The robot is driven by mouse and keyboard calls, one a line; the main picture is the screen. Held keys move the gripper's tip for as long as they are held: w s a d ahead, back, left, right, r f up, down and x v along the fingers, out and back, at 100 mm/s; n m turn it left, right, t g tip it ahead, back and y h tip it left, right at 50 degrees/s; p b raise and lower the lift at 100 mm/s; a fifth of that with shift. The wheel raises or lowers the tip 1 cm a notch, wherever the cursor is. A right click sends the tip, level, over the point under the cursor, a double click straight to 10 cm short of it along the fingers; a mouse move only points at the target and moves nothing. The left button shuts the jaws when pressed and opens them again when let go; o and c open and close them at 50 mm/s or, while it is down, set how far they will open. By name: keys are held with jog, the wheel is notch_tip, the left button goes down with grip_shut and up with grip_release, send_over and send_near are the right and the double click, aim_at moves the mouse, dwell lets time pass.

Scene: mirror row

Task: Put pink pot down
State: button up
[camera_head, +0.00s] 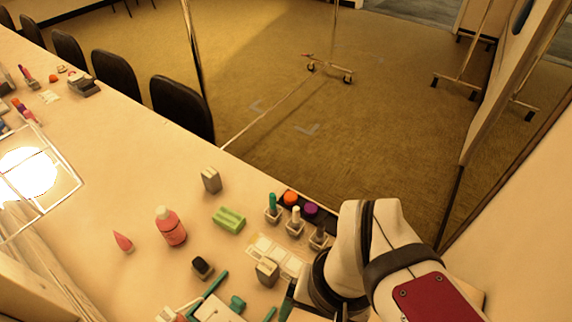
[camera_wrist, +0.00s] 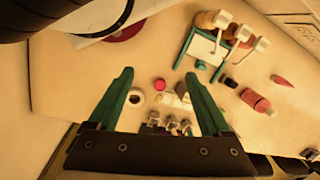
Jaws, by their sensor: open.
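The pink pot (camera_wrist: 160,85) shows in the wrist view as a small round pink top on the table. It appears between my fingertips in the picture, and looks well below them. I cannot make it out in the head view, where my arm covers the front right of the table. My gripper (camera_wrist: 158,76) has its two teal fingers spread wide in the wrist view, with nothing between them.
A pink bottle (camera_head: 171,228), a pink cone (camera_head: 123,242) and a green block (camera_head: 229,218) stand on the table. Orange (camera_head: 290,198) and purple (camera_head: 310,210) pots stand near small bottles.

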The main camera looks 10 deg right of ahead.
jog(key=w+a+f+n+h, duration=0.3)
jog(key=w+n, duration=0.4)
jog(key=n, duration=0.4)
jog(key=w+a+f+n+h, duration=0.35)
jog(key=w+n, duration=0.25)
jog(key=n, duration=0.5)
jog(key=x, duration=1.6)
jog(key=shift+s+d, duration=0.3)
jog(key=shift+s, duration=0.1)
grip_shut()
